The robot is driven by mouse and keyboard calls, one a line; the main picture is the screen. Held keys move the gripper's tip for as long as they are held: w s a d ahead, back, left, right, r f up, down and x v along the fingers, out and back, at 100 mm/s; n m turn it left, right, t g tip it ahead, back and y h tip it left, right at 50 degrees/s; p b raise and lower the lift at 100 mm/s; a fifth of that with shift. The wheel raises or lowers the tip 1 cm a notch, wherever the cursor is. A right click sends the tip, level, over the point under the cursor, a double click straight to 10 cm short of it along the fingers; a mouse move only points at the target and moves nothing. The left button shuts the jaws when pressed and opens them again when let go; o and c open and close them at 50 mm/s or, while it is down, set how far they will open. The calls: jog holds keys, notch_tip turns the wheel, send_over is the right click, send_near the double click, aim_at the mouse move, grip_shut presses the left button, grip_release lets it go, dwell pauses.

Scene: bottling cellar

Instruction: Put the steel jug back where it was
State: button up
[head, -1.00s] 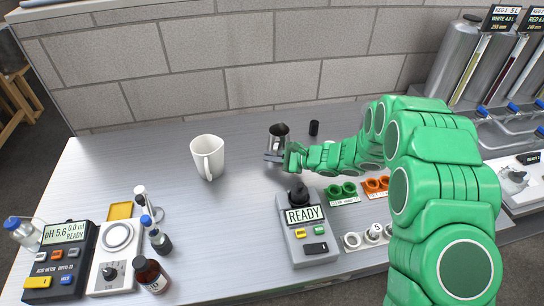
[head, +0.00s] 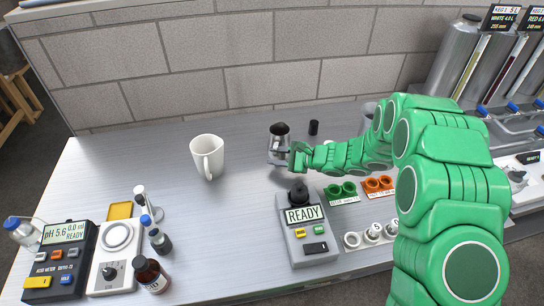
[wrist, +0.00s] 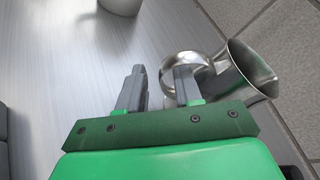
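The steel jug (head: 279,134) stands upright on the steel counter, right of the white mug, with its dark mouth facing up. In the wrist view the jug (wrist: 248,70) is at the right, its ring-shaped handle (wrist: 165,66) turned towards my fingers. My gripper (head: 281,157) is at the jug's near side. In the wrist view my gripper (wrist: 160,82) has its fingers apart. The right finger overlaps the handle ring, and part of the ring shows between the fingers. I cannot tell whether they touch.
A white mug (head: 207,156) stands left of the jug. A black cylinder (head: 314,128) stands to its right. A grey READY device (head: 305,240) and green cups (head: 340,191) are in front. Bottles and meters fill the left front. A block wall (head: 240,60) closes the back.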

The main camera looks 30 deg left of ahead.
jog(key=v, duration=1)
jog(key=shift+r, duration=0.1)
jog(key=s+d+r+n+g+h, duration=0.2)
jog(key=s+d+r+n+h, duration=0.35)
jog(key=s+d+r, duration=0.8)
jog(key=s+d+r+n+t+h, duration=0.1)
jog(key=s+d+h, duration=0.2)
jog(key=s+d, duration=0.3)
jog(key=s+d+r+n+t+h, duration=0.1)
jog(key=s+d+r+h, duration=0.1)
jog(key=s+d, duration=0.5)
jog(key=s+d+r+n+t+h, duration=0.1)
jog(key=s+d+h, duration=0.3)
jog(key=d, duration=1.2)
jog(key=s+r, duration=0.1)
jog(key=s, duration=0.2)
jog(key=shift+d+r, duration=0.25)
